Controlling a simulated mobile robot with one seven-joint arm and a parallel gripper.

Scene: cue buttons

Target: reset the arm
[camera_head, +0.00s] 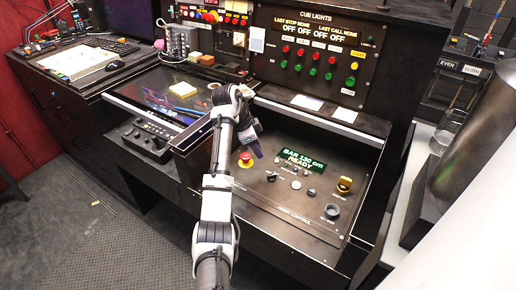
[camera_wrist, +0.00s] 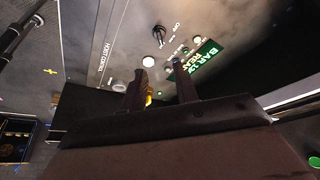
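My arm reaches up the middle of the head view from the bottom edge. My gripper (camera_head: 257,150) hangs over the left part of the sloped hoist control panel (camera_head: 300,222), close to the red button on a yellow base (camera_head: 246,160). In the wrist view my gripper (camera_wrist: 161,84) has its two dark fingers apart, with a gap between them. A small yellow piece (camera_wrist: 149,100) shows beside the left finger, partly hidden by it. I see nothing held. I cannot tell whether the fingertips touch the panel.
The panel carries a green "BAR 130 cm READY" display (camera_head: 303,160), a gold knob (camera_head: 344,186) and a black knob (camera_head: 332,211). Behind it stands the cue lights board (camera_head: 318,52). A desk with an open book (camera_head: 77,62) is at left. A glass (camera_head: 448,128) stands at right.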

